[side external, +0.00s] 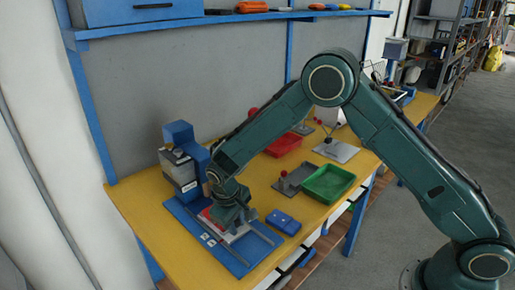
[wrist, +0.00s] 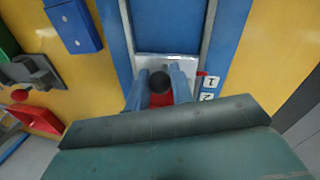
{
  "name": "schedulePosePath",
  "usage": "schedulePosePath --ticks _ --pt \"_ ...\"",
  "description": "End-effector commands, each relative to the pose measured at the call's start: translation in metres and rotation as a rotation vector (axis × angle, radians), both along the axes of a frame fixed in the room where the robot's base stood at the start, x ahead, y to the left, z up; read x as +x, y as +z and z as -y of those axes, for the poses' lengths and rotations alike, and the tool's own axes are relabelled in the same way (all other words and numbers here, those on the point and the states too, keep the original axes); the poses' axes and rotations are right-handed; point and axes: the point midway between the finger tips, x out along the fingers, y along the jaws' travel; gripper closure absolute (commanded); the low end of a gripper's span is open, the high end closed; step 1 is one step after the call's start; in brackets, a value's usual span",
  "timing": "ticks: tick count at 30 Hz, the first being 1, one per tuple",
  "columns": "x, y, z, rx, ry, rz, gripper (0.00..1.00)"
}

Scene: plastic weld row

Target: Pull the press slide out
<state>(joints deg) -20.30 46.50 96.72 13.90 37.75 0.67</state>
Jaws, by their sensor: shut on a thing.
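The press slide, a pale metal plate with a red part, sits on the blue press base (side external: 217,248) between two rails. In the wrist view the slide (wrist: 167,62) shows a dark round knob (wrist: 160,82) with red below it. My gripper (side external: 232,217) is down over the slide, and in the wrist view its two blue-grey fingers (wrist: 160,90) are shut on the knob, one on each side. The blue press body (side external: 180,160) stands behind and to the left of my gripper. My gripper hides part of the slide in the side view.
A blue box (side external: 283,222) lies on the yellow table just right of the base. Beyond it are a green tray (side external: 328,184), a grey fixture with a red knob (side external: 290,179) and a red tray (side external: 284,145). The base's front part is clear.

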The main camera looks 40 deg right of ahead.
Motion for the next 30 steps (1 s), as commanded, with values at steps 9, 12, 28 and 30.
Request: schedulePosePath --ticks 9,12,28,30 --pt "-0.041 0.001 -0.001 0.001 0.003 -0.001 1.00" --pt "-0.054 0.001 -0.001 0.001 0.004 0.000 1.00" --pt "-0.089 0.001 -0.001 0.002 0.004 -0.003 1.00" --pt "-0.089 0.001 -0.001 0.002 0.003 -0.005 1.00"
